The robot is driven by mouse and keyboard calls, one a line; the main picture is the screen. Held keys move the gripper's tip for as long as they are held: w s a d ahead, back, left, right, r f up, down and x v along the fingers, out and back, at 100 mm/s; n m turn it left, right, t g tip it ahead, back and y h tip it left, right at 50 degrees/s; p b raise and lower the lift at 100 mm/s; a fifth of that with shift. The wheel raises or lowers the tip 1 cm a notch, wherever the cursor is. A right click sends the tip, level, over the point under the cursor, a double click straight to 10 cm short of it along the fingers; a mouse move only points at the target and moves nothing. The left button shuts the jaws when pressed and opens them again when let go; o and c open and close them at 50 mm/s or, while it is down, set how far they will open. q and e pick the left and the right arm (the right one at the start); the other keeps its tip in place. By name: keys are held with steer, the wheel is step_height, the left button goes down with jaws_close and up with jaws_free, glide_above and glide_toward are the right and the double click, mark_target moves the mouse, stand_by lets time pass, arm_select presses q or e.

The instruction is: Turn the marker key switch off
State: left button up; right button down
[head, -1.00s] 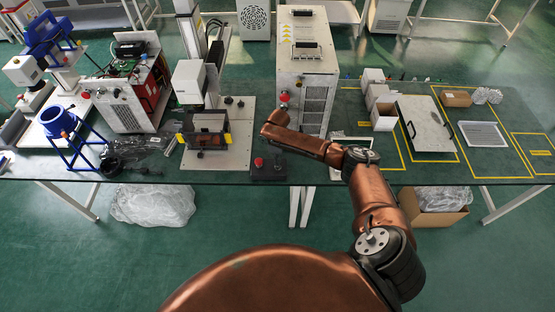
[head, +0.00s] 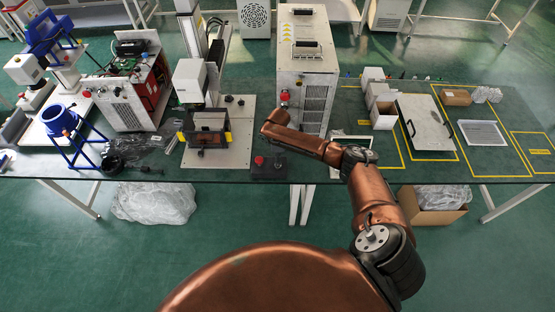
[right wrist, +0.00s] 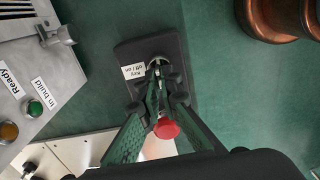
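The marker's dark control box (head: 268,174) stands near the front edge of the table, with a red button (head: 259,160) on top. In the right wrist view the box (right wrist: 178,48) carries a white label (right wrist: 134,71) with key off and on marks, a round metal key switch (right wrist: 158,60) and the red button (right wrist: 167,128). My right gripper (right wrist: 157,74) is over the box, its fingertips close together at the key switch and apparently shut on the key, which they largely hide. The red button shows between the fingers. My left gripper is not in view.
The laser marker's base plate (head: 238,157) lies left of the box in the head view. A tall white cabinet (head: 307,64) stands behind it. A panel with green and amber buttons (right wrist: 24,112) is near the gripper. Bare green table shows right of the box.

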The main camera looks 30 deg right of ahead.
steer(key=c, duration=2.2)
jaws_free()
steer(key=shift+o, duration=0.2)
steer(key=shift+r, duration=0.15)
step_height(320, 180, up, 12)
steer(key=shift+w, duration=0.1)
